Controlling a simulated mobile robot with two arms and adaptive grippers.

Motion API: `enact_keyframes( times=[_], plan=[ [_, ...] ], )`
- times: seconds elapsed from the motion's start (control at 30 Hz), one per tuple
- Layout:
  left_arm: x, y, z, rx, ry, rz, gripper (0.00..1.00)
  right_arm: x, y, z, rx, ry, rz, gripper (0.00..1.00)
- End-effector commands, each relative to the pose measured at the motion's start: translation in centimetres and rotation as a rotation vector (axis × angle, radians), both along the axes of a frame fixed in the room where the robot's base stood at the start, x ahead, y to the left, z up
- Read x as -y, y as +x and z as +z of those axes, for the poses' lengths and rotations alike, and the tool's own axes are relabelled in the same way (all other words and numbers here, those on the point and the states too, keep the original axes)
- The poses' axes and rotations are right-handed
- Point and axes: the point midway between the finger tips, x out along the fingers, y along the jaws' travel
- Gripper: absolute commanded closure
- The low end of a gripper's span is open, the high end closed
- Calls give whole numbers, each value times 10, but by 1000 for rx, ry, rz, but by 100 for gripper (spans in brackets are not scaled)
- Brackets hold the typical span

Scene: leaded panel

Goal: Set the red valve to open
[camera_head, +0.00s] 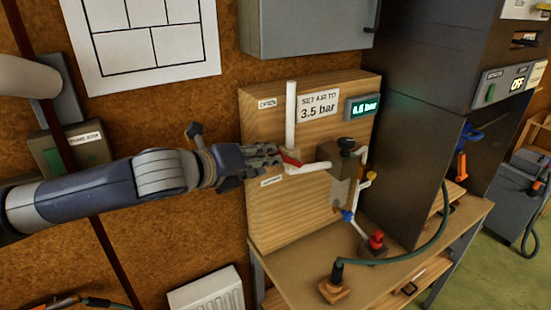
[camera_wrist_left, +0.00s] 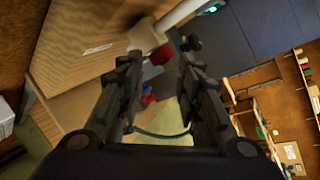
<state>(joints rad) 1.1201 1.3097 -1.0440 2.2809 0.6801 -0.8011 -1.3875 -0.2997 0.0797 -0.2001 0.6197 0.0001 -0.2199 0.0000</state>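The red valve (camera_head: 291,160) sits on the white pipe at the wooden board, seen partly behind my left gripper (camera_head: 280,158). In the left wrist view the red valve (camera_wrist_left: 153,72) shows between the fingertips of my left gripper (camera_wrist_left: 160,68). The fingers are apart, with a gap visible beside the red part, and they look open around it. Firm contact cannot be made out. The handle's full shape and angle are partly hidden by the fingers. My right gripper is in neither view.
A white pipe (camera_head: 291,115) rises above the valve. The board has a "SET AIR TO 3.5 bar" sign (camera_head: 318,105) and a lit display (camera_head: 362,107). A dark regulator (camera_head: 347,147) stands right of the valve. A red knob (camera_head: 376,240) and green hose (camera_head: 420,252) are below.

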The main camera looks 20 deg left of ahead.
Motion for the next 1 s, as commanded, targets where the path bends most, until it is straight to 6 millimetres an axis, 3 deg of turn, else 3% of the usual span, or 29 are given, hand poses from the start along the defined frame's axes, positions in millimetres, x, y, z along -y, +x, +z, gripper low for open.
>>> enact_keyframes(
  times=[0.1, 0.3, 0.63, 0.73, 0.8, 1.0],
  plan=[
    [-6, -17, 7, 0, 2, 2, 67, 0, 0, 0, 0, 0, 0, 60],
    [-10, -32, 13, -1, 0, 1, 67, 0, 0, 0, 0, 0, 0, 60],
    [-11, -35, 14, -1, 0, -1, 67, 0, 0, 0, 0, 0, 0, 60],
    [-9, -35, 12, -5, -5, -2, 87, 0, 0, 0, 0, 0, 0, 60],
    [-2, -35, 5, -20, -20, -4, 100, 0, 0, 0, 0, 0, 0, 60],
    [43, -40, -43, -143, -173, 9, 100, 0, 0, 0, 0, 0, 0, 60]
  ],
)
